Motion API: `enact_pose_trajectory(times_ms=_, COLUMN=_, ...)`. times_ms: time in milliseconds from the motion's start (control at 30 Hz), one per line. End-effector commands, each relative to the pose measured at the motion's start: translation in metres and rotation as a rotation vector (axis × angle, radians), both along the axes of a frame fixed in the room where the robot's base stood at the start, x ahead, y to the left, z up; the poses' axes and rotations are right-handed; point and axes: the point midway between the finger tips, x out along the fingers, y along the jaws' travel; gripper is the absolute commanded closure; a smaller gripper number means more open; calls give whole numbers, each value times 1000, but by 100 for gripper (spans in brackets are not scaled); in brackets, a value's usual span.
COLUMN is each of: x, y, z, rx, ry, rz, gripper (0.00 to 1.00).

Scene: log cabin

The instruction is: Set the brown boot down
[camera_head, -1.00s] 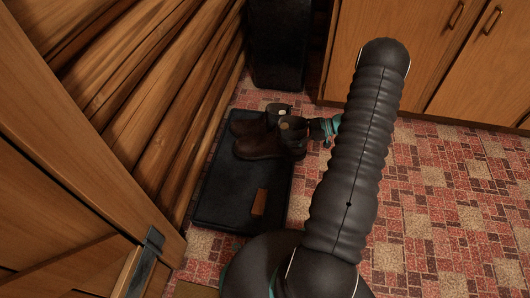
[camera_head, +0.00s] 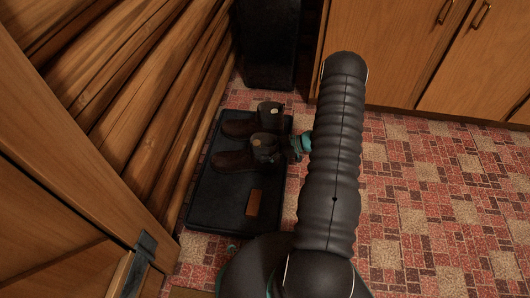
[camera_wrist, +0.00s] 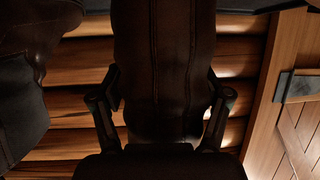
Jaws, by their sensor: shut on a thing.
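The brown boot (camera_head: 234,160) is upright over the black tray, toe to the left, in the head view. I cannot tell whether its sole touches the tray. My gripper is at the right side of its dark shaft, largely hidden behind my arm in the head view. In the wrist view my gripper (camera_wrist: 161,112) has a finger on each side of the boot's shaft (camera_wrist: 163,50) and is shut on it. A second, similar boot (camera_head: 238,128) stands just behind it on the tray, and shows at the left in the wrist view (camera_wrist: 30,40).
The black tray (camera_head: 225,205) lies along the log wall (camera_head: 150,110), with a small brown patch (camera_head: 254,202) on its bare near part. A dark upright object (camera_head: 270,45) stands behind. Wooden cabinets (camera_head: 400,50) line the back right. The patterned floor (camera_head: 420,200) is clear at right.

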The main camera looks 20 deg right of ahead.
Motion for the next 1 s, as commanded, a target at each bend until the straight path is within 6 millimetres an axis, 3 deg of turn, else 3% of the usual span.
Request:
enact_pose_trajectory(times_ms=367, x=0, y=0, z=-4, rx=-1, ry=-1, rz=-1, gripper=94)
enact_pose_trajectory(times_ms=400, x=0, y=0, z=-5, rx=-3, ry=1, rz=0, gripper=19)
enact_pose_trajectory(times_ms=500, x=1, y=0, z=-5, rx=-5, ry=3, rz=0, gripper=0)
enact_pose_trajectory(times_ms=900, x=2, y=2, z=-2, rx=-17, ry=10, rz=0, gripper=0)
enact_pose_trajectory(times_ms=1000, x=-2, y=-7, z=1, rx=-17, ry=10, rz=-4, gripper=0)
